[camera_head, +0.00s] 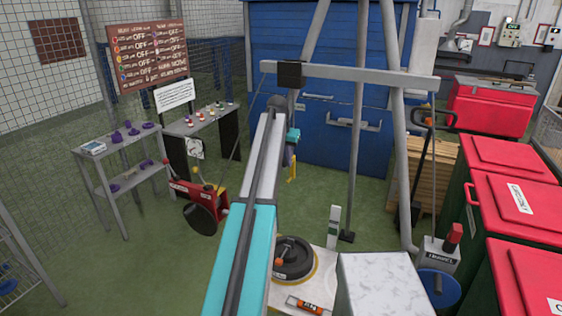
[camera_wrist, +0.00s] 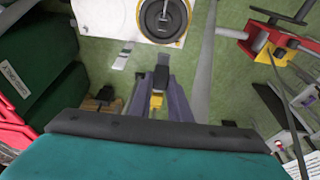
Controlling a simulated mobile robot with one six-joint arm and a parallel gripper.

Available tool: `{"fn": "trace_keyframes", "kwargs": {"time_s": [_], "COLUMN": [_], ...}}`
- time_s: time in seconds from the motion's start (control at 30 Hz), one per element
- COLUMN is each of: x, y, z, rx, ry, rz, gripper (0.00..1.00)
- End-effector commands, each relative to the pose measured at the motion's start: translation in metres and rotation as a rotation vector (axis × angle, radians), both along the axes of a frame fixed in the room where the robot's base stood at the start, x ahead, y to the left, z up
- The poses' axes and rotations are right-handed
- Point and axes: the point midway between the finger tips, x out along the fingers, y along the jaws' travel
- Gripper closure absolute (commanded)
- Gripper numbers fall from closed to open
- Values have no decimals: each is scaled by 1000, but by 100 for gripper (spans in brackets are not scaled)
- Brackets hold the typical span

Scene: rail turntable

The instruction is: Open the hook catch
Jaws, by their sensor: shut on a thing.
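My gripper (camera_head: 289,157) hangs beyond my teal arm in the head view, pointing down over the green floor. In the wrist view my gripper (camera_wrist: 162,88) has its grey-purple fingers closed around a small black and yellow piece (camera_wrist: 157,101). The yellow part (camera_head: 292,174) also shows below my fingers in the head view, thin and hook-like. I cannot tell whether this piece is the hook catch or what it is joined to. No other hook catch can be made out clearly.
A black disc (camera_head: 292,257) with an orange part sits on a pale base plate. A red device (camera_head: 199,194) with a dark round plate hangs at left. Grey frame posts (camera_head: 357,130) stand right of my arm. Red-lidded bins (camera_head: 505,200) line the right.

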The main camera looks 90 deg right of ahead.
Motion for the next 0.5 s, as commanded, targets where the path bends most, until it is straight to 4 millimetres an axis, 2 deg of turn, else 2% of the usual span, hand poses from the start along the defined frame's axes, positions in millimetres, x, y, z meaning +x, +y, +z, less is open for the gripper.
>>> {"fn": "trace_keyframes", "kwargs": {"time_s": [0.4,0.43,0.5], "x": [-3,-4,-5], "y": [-1,-1,-1], "z": [-1,-1,-1], "rx": [7,7,6], "ry": [-11,-11,-10], "rz": [-5,-5,-6], "gripper": [100,78,66]}}
